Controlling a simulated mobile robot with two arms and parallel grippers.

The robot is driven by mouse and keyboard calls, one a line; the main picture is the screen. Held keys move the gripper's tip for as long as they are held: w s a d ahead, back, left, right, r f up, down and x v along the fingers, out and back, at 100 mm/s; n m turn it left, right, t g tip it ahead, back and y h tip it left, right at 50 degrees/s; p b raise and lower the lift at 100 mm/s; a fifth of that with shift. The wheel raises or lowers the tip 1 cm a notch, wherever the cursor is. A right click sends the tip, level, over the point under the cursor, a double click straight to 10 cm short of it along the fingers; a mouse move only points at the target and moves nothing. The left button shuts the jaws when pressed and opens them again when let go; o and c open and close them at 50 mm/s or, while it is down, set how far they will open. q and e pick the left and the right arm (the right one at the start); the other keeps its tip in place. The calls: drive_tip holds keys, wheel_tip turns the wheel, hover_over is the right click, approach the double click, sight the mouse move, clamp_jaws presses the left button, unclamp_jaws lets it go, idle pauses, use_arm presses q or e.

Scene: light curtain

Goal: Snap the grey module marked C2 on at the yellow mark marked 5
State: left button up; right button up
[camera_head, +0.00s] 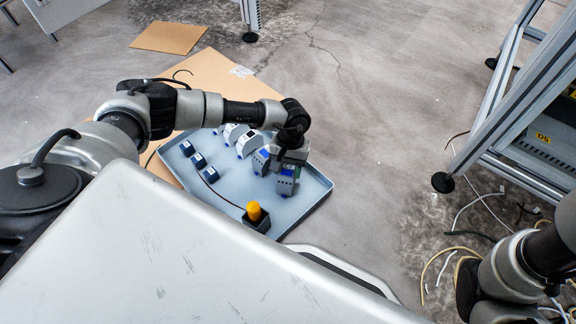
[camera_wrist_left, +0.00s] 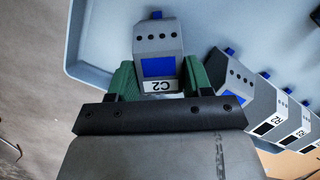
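The grey module marked C2 (camera_wrist_left: 158,60) stands between the green fingers of my left gripper (camera_wrist_left: 158,82) in the left wrist view, with a finger against each side. It has a blue panel, and its label appears upside down. In the head view my left gripper (camera_head: 290,160) points down over the right part of the tray, with the module (camera_head: 286,184) under it. I cannot tell whether the module still touches the tray. No yellow mark that reads clearly as 5 shows. My right gripper is out of view; only part of the right arm shows at bottom right.
A metal frame with a yellow label (camera_head: 543,137) stands at right, with loose cables below. Cardboard lies behind the tray.

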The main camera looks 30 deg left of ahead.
sight(288, 169)
use_arm(q)
drive_tip(key=c, duration=0.4)
drive_tip(key=shift+c, duration=0.2)
drive_tip(key=shift+r, duration=0.1)
wheel_tip(288, 169, up, 7)
drive_tip(key=p, duration=0.5)
drive_tip(key=shift+p, duration=0.3)
